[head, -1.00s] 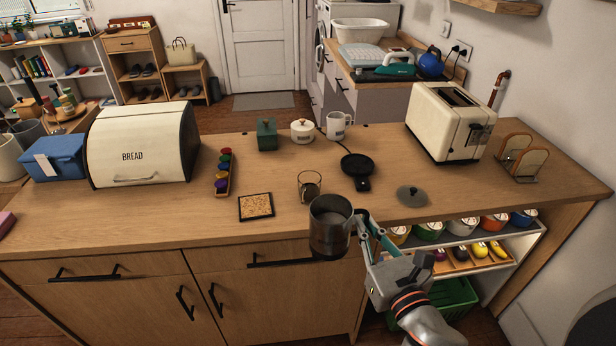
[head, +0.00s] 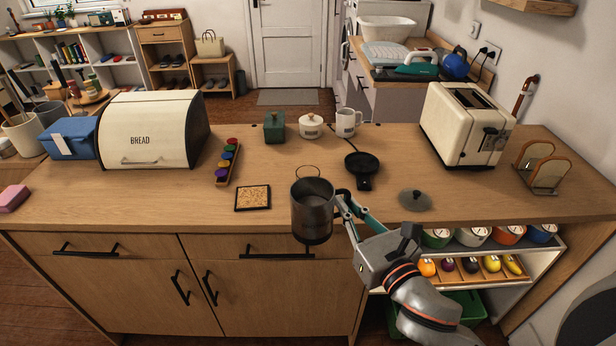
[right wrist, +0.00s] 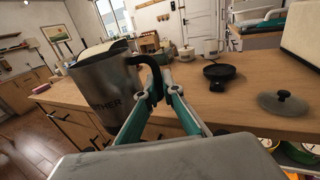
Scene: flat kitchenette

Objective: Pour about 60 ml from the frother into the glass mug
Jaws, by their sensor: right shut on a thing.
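The frother (head: 313,212) is a dark grey metal jug with a black handle, held upright in front of the counter's front edge. My right gripper (head: 345,203) is shut on its handle. In the right wrist view the frother (right wrist: 103,92) shows large, with lettering on its side, and my right gripper's fingers (right wrist: 157,92) close on the black handle. The glass mug (head: 307,171) stands on the counter just behind the frother, which hides most of it; only its rim shows. My left gripper is not in view.
The black frother base (head: 363,168) and grey lid (head: 415,200) lie to the right on the counter. A cork coaster (head: 253,197) lies left of the frother. A white mug (head: 346,122), lidded pot (head: 311,127) and green box (head: 274,127) stand farther back. The toaster (head: 462,125) is at right.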

